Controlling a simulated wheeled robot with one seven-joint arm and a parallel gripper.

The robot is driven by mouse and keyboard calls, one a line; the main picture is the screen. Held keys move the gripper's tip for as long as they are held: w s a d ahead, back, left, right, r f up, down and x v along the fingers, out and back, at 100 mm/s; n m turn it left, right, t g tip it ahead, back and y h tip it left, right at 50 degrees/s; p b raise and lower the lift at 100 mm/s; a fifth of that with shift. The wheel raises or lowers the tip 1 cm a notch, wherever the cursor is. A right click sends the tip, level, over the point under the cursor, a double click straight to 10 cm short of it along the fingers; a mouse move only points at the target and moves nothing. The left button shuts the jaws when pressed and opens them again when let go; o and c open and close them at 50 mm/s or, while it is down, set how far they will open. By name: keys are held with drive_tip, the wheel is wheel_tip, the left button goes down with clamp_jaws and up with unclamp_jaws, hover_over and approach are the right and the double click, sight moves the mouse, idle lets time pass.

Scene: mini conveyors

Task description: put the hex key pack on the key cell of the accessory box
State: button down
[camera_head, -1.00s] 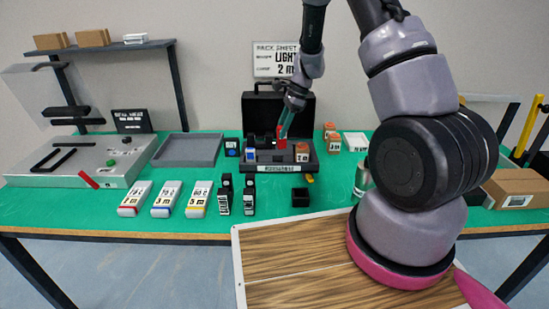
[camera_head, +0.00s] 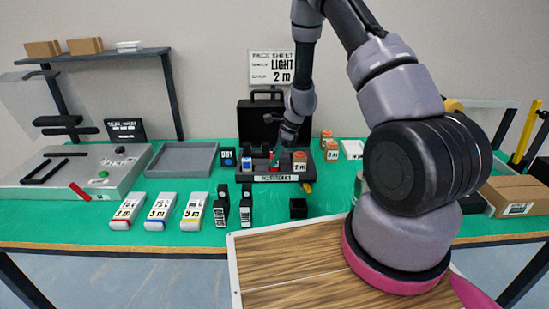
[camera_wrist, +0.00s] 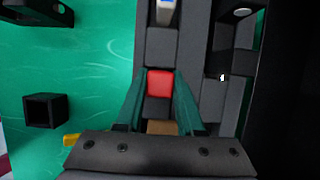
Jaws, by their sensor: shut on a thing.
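The accessory box (camera_head: 259,178) is a dark tray with cells and a front label, on the green table. It also fills the middle of the wrist view (camera_wrist: 159,45). My gripper (camera_head: 275,161) is down at the box. In the wrist view its two green fingers (camera_wrist: 160,84) are shut on a red block (camera_wrist: 160,83), which I take for the hex key pack. The pack is over or in a middle cell, between a white-and-blue item (camera_wrist: 166,12) and an orange-brown item (camera_wrist: 162,127). Whether it touches the cell floor I cannot tell.
A black case (camera_head: 258,122) stands behind the box. Orange-capped items (camera_head: 326,140) stand at its right. Labelled white packs (camera_head: 159,211) lie front left; a grey tray (camera_head: 183,160) is left.

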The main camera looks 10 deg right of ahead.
drive_tip(key=c, duration=0.5)
unclamp_jaws()
drive_tip(key=s+d+r+n+t, duration=0.1)
drive_tip(key=s+d+r+n, duration=0.1)
drive_tip(key=r, duration=1)
drive_tip(key=s+d+r+n, duration=0.2)
drive_tip(key=s+r, duration=0.1)
drive_tip(key=r, duration=1)
drive_tip(key=s+r+n+t, duration=0.1)
drive_tip(key=s+r+n, duration=0.3)
drive_tip(key=s+r, duration=0.2)
drive_tip(key=s+d+r+n+t+h, duration=0.1)
drive_tip(key=s+r+n, duration=0.3)
drive_tip(key=s, duration=0.5)
drive_tip(key=s+r+n+t+h, duration=0.1)
drive_tip(key=s+r+n+t, duration=0.2)
drive_tip(key=s+r, duration=0.5)
drive_tip(key=shift+s+d+r+n, duration=0.1)
drive_tip(key=shift+d+r+n, duration=0.3)
drive_tip(key=shift+n, duration=0.2)
